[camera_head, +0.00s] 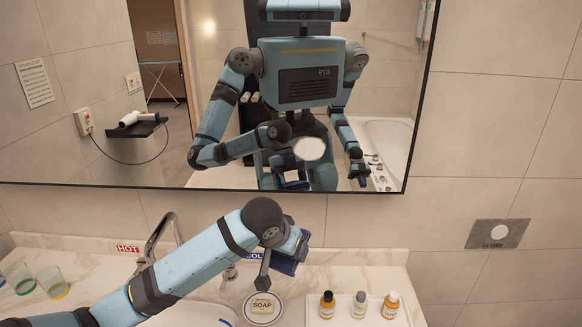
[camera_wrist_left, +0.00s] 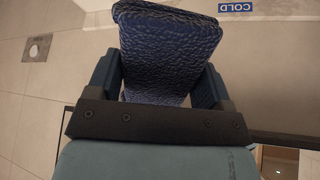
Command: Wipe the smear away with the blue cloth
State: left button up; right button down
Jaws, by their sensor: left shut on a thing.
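The smear (camera_head: 310,149) is a solid white oval on the mirror (camera_head: 230,174), low and right of the mirror's middle. My left gripper (camera_head: 284,257) is below the smear, in front of the wall behind the counter, apart from the mirror. It is shut on the blue cloth (camera_head: 288,264), a thick, folded, textured pad. In the left wrist view the cloth (camera_wrist_left: 170,45) sits between both fingers of the left gripper (camera_wrist_left: 158,82) and sticks out beyond them. My right gripper shows only as a small reflection in the mirror.
A round soap dish (camera_head: 262,308) stands near the gripper. Several small bottles (camera_head: 359,304) stand on a tray at the right. The smear's surroundings are clear.

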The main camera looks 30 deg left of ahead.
pick_arm(q)
jog(key=r+t+y, duration=0.1)
jog(key=r+t, duration=0.1)
jog(key=w+a+r+t+y, duration=0.1)
jog(key=r+t+y, duration=0.1)
jog(key=w+r+m+t+y, duration=0.1)
jog(key=r, duration=0.2)
jog(key=shift+a+t+y, duration=0.2)
jog(key=shift+t+y, duration=0.2)
notch_tip(320, 180, up, 6)
jog(key=w+t+y, duration=0.1)
jog(key=t+y, duration=0.1)
jog(key=t, duration=0.1)
jog(key=m+t+y+p, duration=0.1)
jog(key=t, duration=0.1)
send_near(289, 149)
jog(key=shift+x, duration=2.65)
pick_arm(e)
jog(key=shift+v, duration=0.9)
pick_arm(q)
jog(key=shift+x, duration=0.9)
pick_arm(e)
jog(key=shift+a+f, duration=0.1)
jog(key=shift+f, duration=0.2)
